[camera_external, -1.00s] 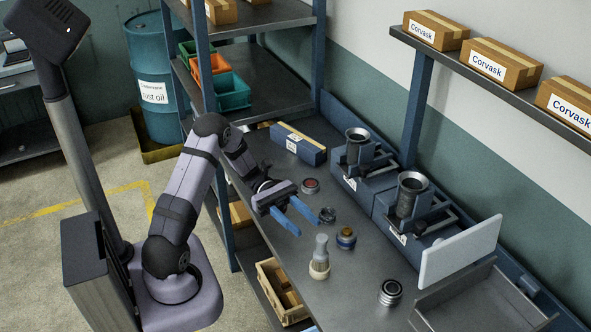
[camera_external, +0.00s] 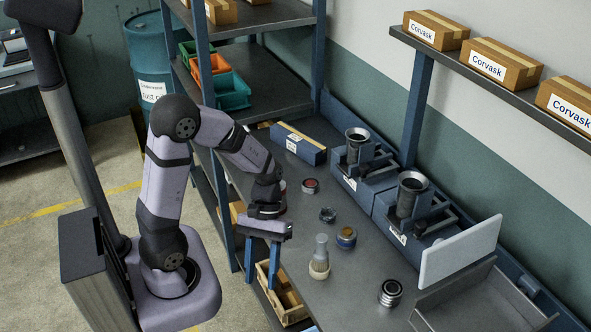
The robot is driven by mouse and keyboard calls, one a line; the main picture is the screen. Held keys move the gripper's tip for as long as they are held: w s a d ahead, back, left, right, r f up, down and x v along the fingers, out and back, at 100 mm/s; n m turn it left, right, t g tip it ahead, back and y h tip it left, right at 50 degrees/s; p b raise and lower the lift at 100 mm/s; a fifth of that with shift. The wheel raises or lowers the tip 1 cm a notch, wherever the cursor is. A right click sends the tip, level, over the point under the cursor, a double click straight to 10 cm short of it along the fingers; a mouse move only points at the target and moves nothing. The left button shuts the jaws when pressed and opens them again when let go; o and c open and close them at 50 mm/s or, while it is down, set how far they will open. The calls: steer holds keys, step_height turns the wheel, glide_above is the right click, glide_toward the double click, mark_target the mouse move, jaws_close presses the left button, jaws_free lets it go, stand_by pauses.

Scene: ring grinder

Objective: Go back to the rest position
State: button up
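My gripper (camera_external: 261,285) hangs with its two blue fingers pointing down and spread apart, with nothing between them. In the picture it is at the left front edge of the workbench (camera_external: 362,280), over the wooden crate below. My arm is bent at the elbow, with the forearm sloping down to the right. No marked rest position shows in the view.
On the bench stand a brush (camera_external: 320,258), a brass-coloured jar (camera_external: 346,237), a small ring-shaped part (camera_external: 327,214), a red-topped tin (camera_external: 310,186) and a ring stack (camera_external: 390,292). Two blue grinders (camera_external: 409,203) stand behind. A shelf post (camera_external: 222,205) rises close beside my forearm.

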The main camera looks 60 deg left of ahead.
steer(key=shift+w+a+m+t+y, duration=0.3)
steer(key=shift+a+m+t+y, duration=0.5)
steer(key=shift+m, duration=0.5)
steer(key=shift+w+a+m+t+y, duration=0.3)
steer(key=shift+a+m+t+y, duration=0.25)
steer(key=shift+m+y, duration=0.6)
steer(key=shift+w+a+m+t+y, duration=0.3)
steer(key=shift+a+m+t+y, duration=0.35)
steer(key=shift+m, duration=0.8)
